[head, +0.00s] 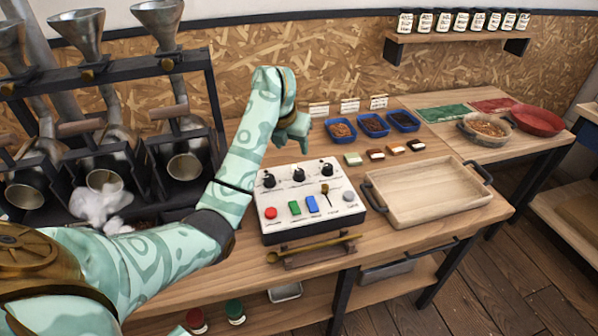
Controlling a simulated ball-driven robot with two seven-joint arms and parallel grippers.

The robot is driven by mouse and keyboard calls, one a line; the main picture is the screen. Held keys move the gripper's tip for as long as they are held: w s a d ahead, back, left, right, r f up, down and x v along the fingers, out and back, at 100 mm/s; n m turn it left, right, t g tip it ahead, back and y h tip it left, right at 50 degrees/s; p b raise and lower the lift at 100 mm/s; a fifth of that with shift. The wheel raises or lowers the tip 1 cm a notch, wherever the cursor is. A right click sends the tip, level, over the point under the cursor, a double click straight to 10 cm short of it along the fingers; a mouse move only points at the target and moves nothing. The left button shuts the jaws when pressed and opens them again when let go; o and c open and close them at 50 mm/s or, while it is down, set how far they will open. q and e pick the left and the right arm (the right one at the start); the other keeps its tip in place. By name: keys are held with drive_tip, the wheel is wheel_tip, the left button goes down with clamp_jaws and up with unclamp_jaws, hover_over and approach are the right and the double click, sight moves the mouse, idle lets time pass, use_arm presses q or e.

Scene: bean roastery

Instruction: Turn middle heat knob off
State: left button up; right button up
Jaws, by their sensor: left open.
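The white control box (309,204) sits on the wooden table in the middle of the head view. Three black knobs stand in a row along its back part. The middle heat knob (299,174) is between the left knob (268,180) and the right knob (326,168). Its pointer is too small to read. My left gripper (293,143) is open and points down above and behind the knob row, apart from the middle knob. My left forearm passes beside the box's left edge. My right gripper is out of view.
Red, green and blue buttons (311,203) and a small lever (326,192) are on the box's front part. A wooden tray (425,213) stands to the right. Blue bean bins (403,121) are behind. Roaster drums (185,166) with white smoke stand left.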

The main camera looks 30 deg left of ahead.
sight(299, 171)
use_arm(q)
drive_tip(key=b+x, duration=0.5)
drive_tip(key=x, duration=0.8)
drive_tip(key=shift+w+a+f+b, duration=0.1)
drive_tip(key=shift+w+f+b, duration=0.05)
drive_tip(key=shift+f+b, duration=0.25)
drive_tip(key=shift+r, duration=0.1)
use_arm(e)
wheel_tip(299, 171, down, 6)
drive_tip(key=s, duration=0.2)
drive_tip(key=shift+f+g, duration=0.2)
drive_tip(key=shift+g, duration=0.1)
use_arm(q)
drive_tip(key=c, duration=1)
